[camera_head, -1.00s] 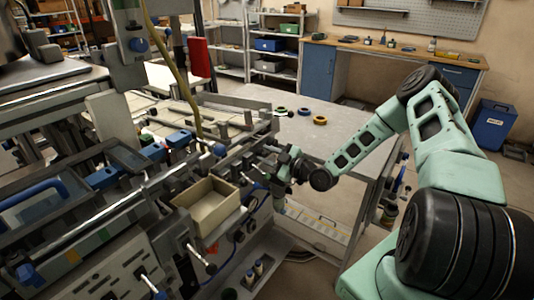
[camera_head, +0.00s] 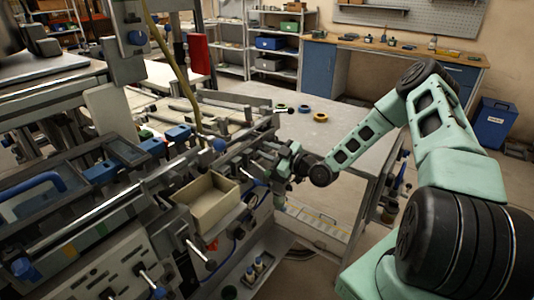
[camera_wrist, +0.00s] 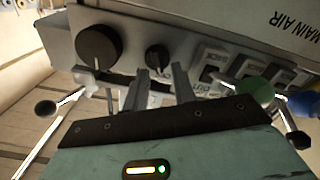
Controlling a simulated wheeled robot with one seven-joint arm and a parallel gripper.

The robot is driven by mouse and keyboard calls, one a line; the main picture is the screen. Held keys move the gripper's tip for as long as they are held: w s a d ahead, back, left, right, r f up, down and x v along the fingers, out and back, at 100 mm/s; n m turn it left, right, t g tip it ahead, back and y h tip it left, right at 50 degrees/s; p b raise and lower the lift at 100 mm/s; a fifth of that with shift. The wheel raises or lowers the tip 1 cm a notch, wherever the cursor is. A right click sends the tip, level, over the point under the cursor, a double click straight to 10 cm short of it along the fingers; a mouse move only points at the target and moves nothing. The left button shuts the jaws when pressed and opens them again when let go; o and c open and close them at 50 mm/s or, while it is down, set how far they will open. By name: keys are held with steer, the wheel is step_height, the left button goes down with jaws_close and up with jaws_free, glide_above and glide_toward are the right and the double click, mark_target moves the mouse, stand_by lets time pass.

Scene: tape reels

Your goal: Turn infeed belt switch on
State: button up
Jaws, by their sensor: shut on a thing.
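In the wrist view a grey control panel fills the top, with a large black round knob (camera_wrist: 99,45) at the left and a small black rotary knob (camera_wrist: 157,57) to its right. My gripper (camera_wrist: 160,75) has its two fingers on either side of the small knob and is shut on it. The fingertips partly hide its lower part, and its label cannot be read. In the head view my gripper (camera_head: 281,168) is at the machine's right side, where the panel and knob are too small to tell.
Several square switches (camera_wrist: 247,68) sit right of the small knob, under "MAIN AIR" lettering. Levers with round ends (camera_wrist: 46,108) stick out near my gripper. A beige open box (camera_head: 207,207) stands on the machine. A grey table (camera_head: 335,137) lies behind my wrist.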

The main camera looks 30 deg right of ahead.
steer(key=m, duration=0.2)
steer(key=m+b, duration=0.1)
steer(key=m, duration=0.1)
steer(key=m+b, duration=0.1)
steer(key=m, duration=0.1)
steer(key=shift+w+d, duration=0.1)
steer(key=shift+d, duration=0.3)
steer(key=m, duration=0.4)
steer(key=m+b, duration=0.1)
steer(key=m, duration=0.1)
steer(key=shift+w+d+f, duration=0.1)
steer(key=shift+d+f, duration=0.05)
steer(key=shift+d, duration=0.2)
steer(key=o, duration=0.6)
steer(key=b+v, duration=0.2)
steer(key=v, duration=1.5)
steer(key=shift+s, duration=0.2)
